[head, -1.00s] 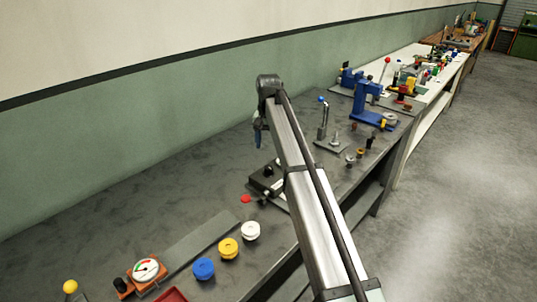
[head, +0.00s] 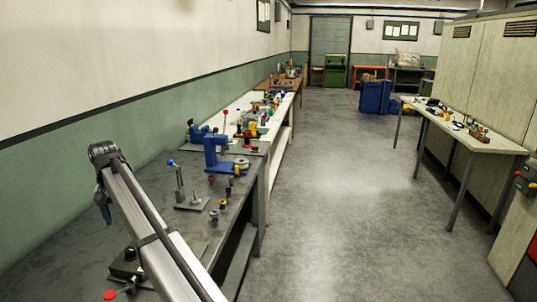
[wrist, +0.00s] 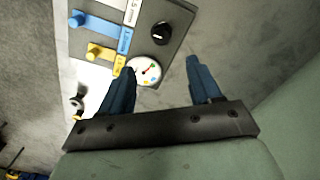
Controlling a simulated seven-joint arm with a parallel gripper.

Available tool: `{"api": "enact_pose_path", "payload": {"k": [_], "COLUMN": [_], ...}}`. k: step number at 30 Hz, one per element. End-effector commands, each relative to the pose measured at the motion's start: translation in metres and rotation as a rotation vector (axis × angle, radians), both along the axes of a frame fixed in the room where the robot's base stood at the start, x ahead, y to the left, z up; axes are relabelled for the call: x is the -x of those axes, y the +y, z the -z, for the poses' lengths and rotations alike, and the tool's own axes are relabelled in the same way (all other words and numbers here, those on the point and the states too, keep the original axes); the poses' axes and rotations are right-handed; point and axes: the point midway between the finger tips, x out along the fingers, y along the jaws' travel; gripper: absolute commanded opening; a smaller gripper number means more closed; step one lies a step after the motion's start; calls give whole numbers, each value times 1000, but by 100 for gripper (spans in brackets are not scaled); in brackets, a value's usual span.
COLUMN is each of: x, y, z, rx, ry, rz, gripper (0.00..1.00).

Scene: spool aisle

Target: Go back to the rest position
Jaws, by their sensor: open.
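My gripper (wrist: 160,92) is open in the wrist view, its two blue fingers apart with nothing between them but bench top and the edge of a panel. In the head view my gripper (head: 105,212) hangs from the end of my raised arm at the left, above the dark workbench (head: 70,245), and is partly hidden by the arm. The wrist view shows a grey panel (wrist: 182,35) with a round white dial (wrist: 145,70), a black knob (wrist: 161,33), and blue and yellow labelled strips beyond the fingertips.
A blue press (head: 215,152) and a blue-knobbed lever stand (head: 180,190) are on the bench right of my arm. A red button (head: 109,295) is near the bottom. A pale table (head: 470,135) stands at right. The aisle floor (head: 340,220) between is clear.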

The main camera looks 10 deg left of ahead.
Motion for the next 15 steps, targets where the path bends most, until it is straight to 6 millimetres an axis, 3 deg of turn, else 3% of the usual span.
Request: {"api": "enact_pose_path", "payload": {"k": [5, 15], "x": [-27, -114], "y": [-41, -204], "z": [26, 116], "rx": [-21, -108], "ry": [-15, -100], "rz": [41, 199], "gripper": [63, 63]}}
